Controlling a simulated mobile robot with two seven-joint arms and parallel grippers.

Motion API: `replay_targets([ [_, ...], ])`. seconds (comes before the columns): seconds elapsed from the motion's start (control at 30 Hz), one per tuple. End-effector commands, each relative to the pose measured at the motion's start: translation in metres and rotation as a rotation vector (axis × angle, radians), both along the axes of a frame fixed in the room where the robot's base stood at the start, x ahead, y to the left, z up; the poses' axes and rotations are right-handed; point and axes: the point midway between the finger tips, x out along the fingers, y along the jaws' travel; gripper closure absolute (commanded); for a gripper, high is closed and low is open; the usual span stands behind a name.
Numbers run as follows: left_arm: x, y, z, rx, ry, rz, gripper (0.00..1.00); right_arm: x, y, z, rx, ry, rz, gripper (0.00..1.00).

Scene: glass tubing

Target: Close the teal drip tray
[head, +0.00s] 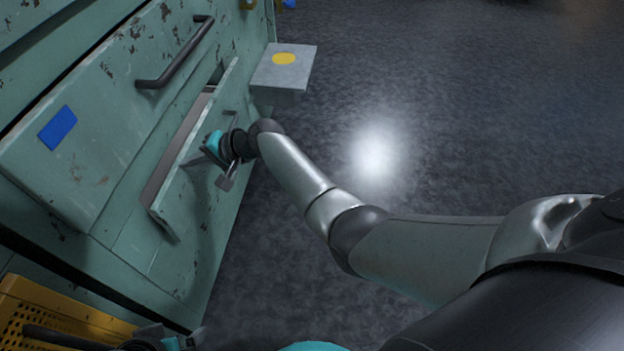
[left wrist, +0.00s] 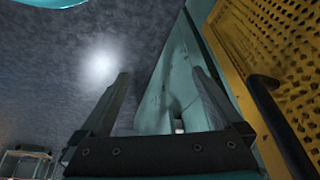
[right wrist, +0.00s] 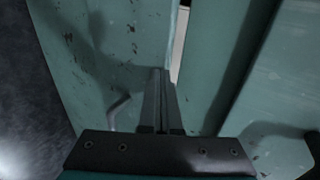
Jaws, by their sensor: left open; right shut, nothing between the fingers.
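The teal drip tray (head: 168,215) is a shallow, worn drawer low in the teal cabinet, standing partly out with its pale inside showing in the head view. Its front panel, with a small dark handle (right wrist: 118,110), fills the left of the right wrist view. My right gripper (head: 190,161) is shut and empty at the tray's front. In the right wrist view its fingertips (right wrist: 160,72) overlap the panel near its top edge; I cannot tell whether they touch. My left gripper (left wrist: 160,88) is open and empty, low beside the cabinet, and shows partly at the bottom of the head view (head: 165,341).
Above the tray is a larger teal drawer front (head: 95,130) with a dark bar handle (head: 178,55) and a blue label (head: 57,128). A grey block with a yellow disc (head: 283,70) juts out beyond the tray. A yellow perforated panel (head: 60,308) is at lower left. The dark floor is clear.

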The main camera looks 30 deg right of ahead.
Motion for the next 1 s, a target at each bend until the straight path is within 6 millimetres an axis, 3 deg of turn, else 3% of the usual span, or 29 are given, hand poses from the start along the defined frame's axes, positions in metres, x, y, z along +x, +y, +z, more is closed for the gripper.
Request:
replay_targets([
  [0.13,0.000,0.000,0.016,-0.003,-0.027,0.001,0.00,0.009,0.016,-0.002,0.002,0.001,0.003,1.00],
  [0.4,-0.002,0.001,0.035,-0.006,-0.050,0.001,0.00,0.018,0.028,-0.001,0.002,0.001,0.001,1.00],
  [1.0,-0.003,0.001,0.038,-0.006,-0.053,0.002,0.00,0.020,0.032,0.002,0.005,-0.005,0.000,1.00],
])
